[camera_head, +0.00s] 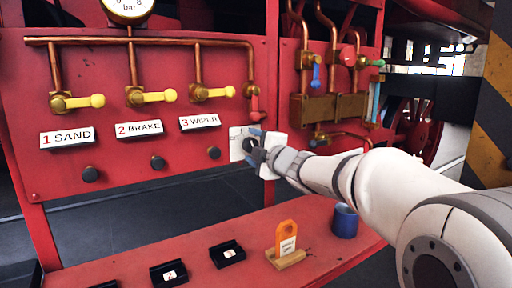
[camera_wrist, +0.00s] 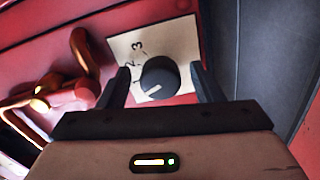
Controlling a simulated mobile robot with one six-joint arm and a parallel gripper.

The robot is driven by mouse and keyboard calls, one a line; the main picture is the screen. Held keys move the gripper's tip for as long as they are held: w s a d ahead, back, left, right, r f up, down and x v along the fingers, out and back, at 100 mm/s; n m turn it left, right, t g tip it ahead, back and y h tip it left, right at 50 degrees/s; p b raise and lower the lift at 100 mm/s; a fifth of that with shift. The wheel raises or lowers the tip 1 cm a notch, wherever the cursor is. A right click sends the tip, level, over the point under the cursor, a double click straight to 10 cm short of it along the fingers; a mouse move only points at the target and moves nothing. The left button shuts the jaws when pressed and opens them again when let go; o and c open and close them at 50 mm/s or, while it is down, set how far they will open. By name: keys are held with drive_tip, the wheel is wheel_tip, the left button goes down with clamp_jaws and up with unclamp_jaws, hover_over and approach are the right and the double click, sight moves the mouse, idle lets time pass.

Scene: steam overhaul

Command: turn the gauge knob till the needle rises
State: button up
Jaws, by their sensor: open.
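The black gauge knob (camera_wrist: 160,78) sits on a cream plate (camera_wrist: 181,42) marked with numbers, of which 2 and 3 read clearly in the wrist view. A white pointer line shows on the knob. My gripper (camera_wrist: 165,82) is open, with one dark finger on each side of the knob; I cannot tell whether either finger touches it. In the head view my gripper (camera_head: 254,146) is at the plate, at the right end of the red panel, and partly hides the knob. The gauge (camera_head: 128,8) at the top left is cut off by the frame, and its needle cannot be read.
Yellow-handled valves (camera_head: 145,96) line the copper pipes above labels for sand, brake and wiper. A red-handled valve (camera_head: 254,104) is just above my gripper. Below, a red shelf (camera_head: 206,258) holds small black holders, an orange tag (camera_head: 287,237) and a blue cup (camera_head: 345,221).

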drive_tip(key=v, duration=0.7)
drive_tip(key=shift+s+d+p, duration=0.25)
drive_tip(key=shift+s+p, duration=0.1)
drive_tip(key=shift+p, duration=0.1)
drive_tip(key=s+d+m+g+h+p, duration=0.1)
drive_tip(key=s+d+m+h+p, duration=0.2)
drive_tip(key=d+m+h+p, duration=0.3)
drive_tip(key=s+d+m+g+h+p, duration=0.2)
drive_tip(key=s+d+m+h+p, duration=0.2)
drive_tip(key=d+m+p, duration=0.3)
drive_tip(key=s+d+f+m+g+p, duration=0.1)
drive_tip(key=s+f+m+g+p, duration=0.1)
drive_tip(key=s, duration=0.9)
drive_tip(key=s+f+m+g+p, duration=0.3)
drive_tip(key=s+m+g+p, duration=0.2)
drive_tip(key=s, duration=0.6)
drive_tip(key=m+g, duration=0.2)
drive_tip(key=shift+d+m+p, duration=0.3)
drive_tip(key=shift+d+m, duration=0.05)
drive_tip(key=shift+m, duration=0.05)
drive_tip(key=shift+c, duration=0.3)
